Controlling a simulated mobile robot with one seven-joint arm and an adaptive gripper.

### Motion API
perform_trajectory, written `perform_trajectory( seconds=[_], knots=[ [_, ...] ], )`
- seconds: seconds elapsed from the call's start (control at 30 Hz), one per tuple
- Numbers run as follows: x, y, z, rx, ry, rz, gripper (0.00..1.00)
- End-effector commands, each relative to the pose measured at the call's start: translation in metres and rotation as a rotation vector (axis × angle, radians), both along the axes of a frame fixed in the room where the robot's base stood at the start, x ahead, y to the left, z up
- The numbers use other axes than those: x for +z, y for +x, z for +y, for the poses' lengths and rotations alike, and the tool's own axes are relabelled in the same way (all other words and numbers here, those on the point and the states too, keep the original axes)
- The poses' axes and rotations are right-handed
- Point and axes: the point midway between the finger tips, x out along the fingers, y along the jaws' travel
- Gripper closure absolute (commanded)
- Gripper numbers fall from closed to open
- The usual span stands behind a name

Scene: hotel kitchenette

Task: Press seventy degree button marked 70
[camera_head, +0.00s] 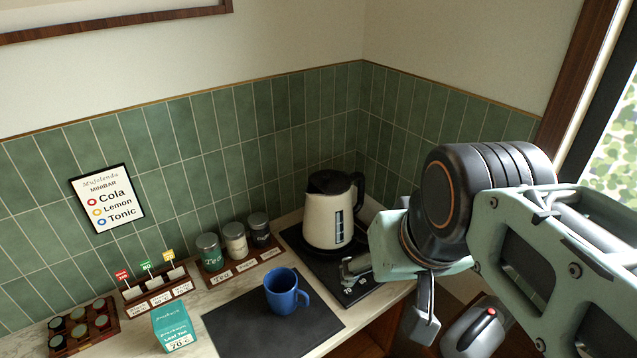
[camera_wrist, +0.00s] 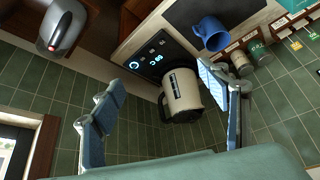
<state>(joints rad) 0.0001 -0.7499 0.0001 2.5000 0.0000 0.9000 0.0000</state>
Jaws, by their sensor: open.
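The black kettle base (camera_head: 318,268) stands on the counter in the back right corner, with a cream kettle (camera_head: 328,218) upright on it. Small white marks show on the base's front panel in the head view, partly behind my gripper. In the wrist view the base (camera_wrist: 136,52) shows several lit marks beside the kettle (camera_wrist: 182,98). They are too small to tell which reads 70. My gripper (camera_head: 386,298) is open and empty, at the right front of the base. In the wrist view my gripper (camera_wrist: 163,78) has its fingers wide apart, with the panel and kettle seen beyond them.
A blue mug (camera_head: 284,292) stands on a dark mat (camera_head: 240,335) left of the base. Tins (camera_head: 236,242), a sachet rack (camera_head: 158,288), a capsule tray (camera_head: 84,328) and a teal box (camera_head: 174,325) stand farther left. A grey appliance (camera_head: 470,335) is below my arm.

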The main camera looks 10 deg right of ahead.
Motion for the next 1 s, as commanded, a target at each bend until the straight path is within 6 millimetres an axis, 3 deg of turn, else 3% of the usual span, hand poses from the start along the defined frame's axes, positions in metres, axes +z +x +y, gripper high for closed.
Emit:
perform_trajectory(
  seconds=[0.07,0.57,1.0],
  knots=[
    [0.0000,0.0000,0.0000,0.000,0.000,0.000,0.43],
    [0.0000,0.0000,0.0000,0.000,0.000,0.000,0.98],
    [0.0000,0.0000,0.0000,0.000,0.000,0.000,1.00]
  ],
)
